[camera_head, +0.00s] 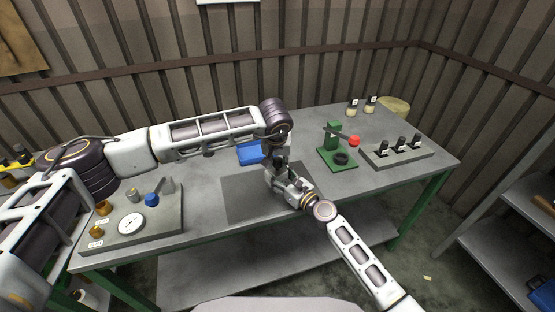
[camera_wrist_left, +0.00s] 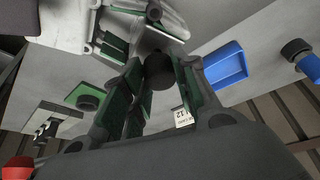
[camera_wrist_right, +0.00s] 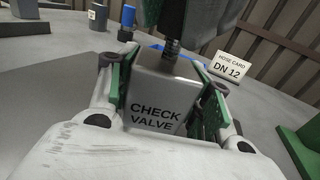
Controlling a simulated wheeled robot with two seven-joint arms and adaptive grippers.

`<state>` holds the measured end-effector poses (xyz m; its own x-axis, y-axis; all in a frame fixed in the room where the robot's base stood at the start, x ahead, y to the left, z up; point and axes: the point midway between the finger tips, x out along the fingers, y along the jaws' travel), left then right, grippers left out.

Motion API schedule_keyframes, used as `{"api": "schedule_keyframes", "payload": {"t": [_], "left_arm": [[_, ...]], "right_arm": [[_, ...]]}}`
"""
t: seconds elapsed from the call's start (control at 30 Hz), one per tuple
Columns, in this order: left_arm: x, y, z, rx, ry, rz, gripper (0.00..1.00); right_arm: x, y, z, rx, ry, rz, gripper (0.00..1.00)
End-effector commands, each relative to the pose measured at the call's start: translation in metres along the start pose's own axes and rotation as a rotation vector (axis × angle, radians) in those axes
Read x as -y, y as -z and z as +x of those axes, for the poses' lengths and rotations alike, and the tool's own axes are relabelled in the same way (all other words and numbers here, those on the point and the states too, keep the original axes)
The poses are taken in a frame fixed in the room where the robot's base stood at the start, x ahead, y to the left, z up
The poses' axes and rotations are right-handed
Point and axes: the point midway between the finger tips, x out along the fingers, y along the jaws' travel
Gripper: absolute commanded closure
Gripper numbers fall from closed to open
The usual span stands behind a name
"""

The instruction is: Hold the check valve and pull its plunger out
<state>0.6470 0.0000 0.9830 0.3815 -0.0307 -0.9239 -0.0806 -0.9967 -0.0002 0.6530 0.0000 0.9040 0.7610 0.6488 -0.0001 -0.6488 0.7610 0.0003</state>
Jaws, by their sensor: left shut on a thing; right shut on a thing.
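The check valve (camera_wrist_right: 160,92) is a grey block with "CHECK VALVE" on its face in the right wrist view. My right gripper (camera_head: 280,179) is shut on its sides, fingers left and right of it. The plunger (camera_wrist_right: 172,50) shows as a dark ridged stem above the block's top. Its dark round knob (camera_wrist_left: 158,71) is between the green-padded fingers of my left gripper (camera_wrist_left: 160,80), which is shut on it from above. In the head view the two grippers meet above the dark mat, and the valve is mostly hidden there.
A blue tray (camera_head: 250,153) lies close behind the grippers. A green press (camera_head: 333,140) with a red knob and a grey rack (camera_head: 396,154) stand to the right. A grey board (camera_head: 165,216) with a dial is at left. The dark mat (camera_head: 240,197) is otherwise clear. A "DN 12" card (camera_wrist_right: 231,67) stands nearby.

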Motion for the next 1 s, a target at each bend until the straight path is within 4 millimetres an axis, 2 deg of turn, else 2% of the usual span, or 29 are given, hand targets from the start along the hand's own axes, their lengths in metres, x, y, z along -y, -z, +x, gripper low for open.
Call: {"api": "schedule_keyframes", "payload": {"t": [0.17,0.47,0.77,0.8,0.93,1.0], "left_arm": [[0.001,0.002,-0.004,-0.001,0.001,-0.001,1.00],[0.000,0.012,-0.028,-0.002,-0.001,0.000,1.00],[0.000,0.012,-0.029,-0.002,-0.001,0.000,1.00],[0.000,0.012,-0.029,-0.001,-0.001,0.000,0.66],[0.000,0.012,-0.029,-0.001,0.000,0.000,0.50],[0.000,0.012,-0.028,-0.001,0.000,0.000,0.50]], "right_arm": [[0.000,0.000,0.000,0.000,0.000,0.000,0.90],[0.001,0.001,0.000,-0.001,0.001,0.000,0.90],[0.001,0.001,0.000,-0.001,0.002,0.000,0.90],[0.001,0.001,0.000,-0.001,0.002,0.000,0.90],[0.001,0.001,0.000,-0.001,0.001,0.000,0.90],[0.001,0.001,0.000,-0.001,0.001,0.000,0.90]]}}
